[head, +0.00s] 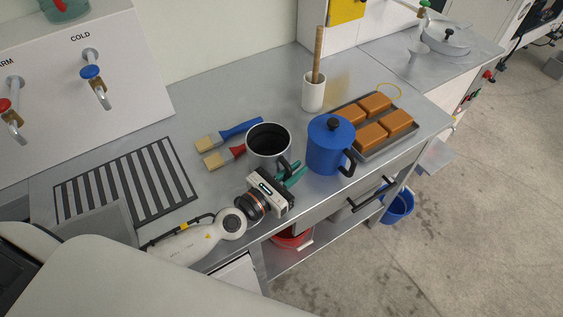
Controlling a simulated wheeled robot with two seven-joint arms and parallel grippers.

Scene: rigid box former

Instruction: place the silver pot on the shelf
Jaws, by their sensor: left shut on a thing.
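The silver pot (268,142) is open-topped with a dark inside and a black handle. It is upright at the middle of the metal counter; whether its base touches the counter is hard to tell. My left gripper (292,174) has teal fingers at the pot's front right side, shut on its black handle. The wrist partly covers the contact. A lower shelf (285,262) shows under the counter's front edge. My right gripper is not in view.
A blue lidded pot (331,146) stands close right of the silver pot. Behind are a tray of brown blocks (371,122) and a white holder (313,92). Two brushes (226,136) lie left. A red bucket (292,239) occupies the lower shelf; a blue bucket (398,206) is farther right.

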